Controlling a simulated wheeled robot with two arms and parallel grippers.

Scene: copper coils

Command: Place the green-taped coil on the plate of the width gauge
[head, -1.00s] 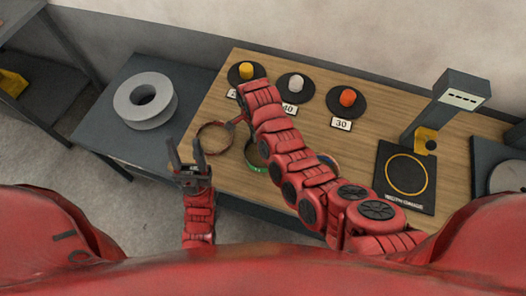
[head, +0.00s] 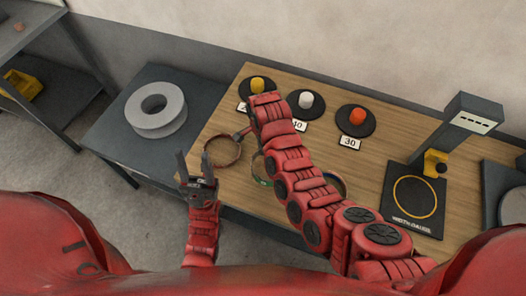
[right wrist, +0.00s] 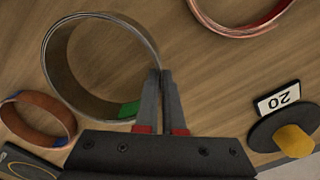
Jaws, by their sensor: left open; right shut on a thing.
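The green-taped coil (right wrist: 100,65) is a wide, thin metal ring in the right wrist view, with green tape (right wrist: 128,109) on its inner wall. My right gripper (right wrist: 163,76) is shut on its rim near the tape. In the head view my right arm hides that gripper and most of this coil; a bit of green tape (head: 263,182) shows beside the arm. Whether the coil touches the table is unclear. The width gauge (head: 468,120) stands at the right, its black plate (head: 400,226) bare with a yellow circle. My left gripper (head: 195,168) is open and empty by the table's left end.
A copper coil (head: 209,160) lies left of my right arm. A blue-taped brown coil (right wrist: 65,121) lies on the other side. Pegs on black discs with number cards, including a red one (head: 357,116), line the back. A grey spool (head: 140,123) sits on the left side table.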

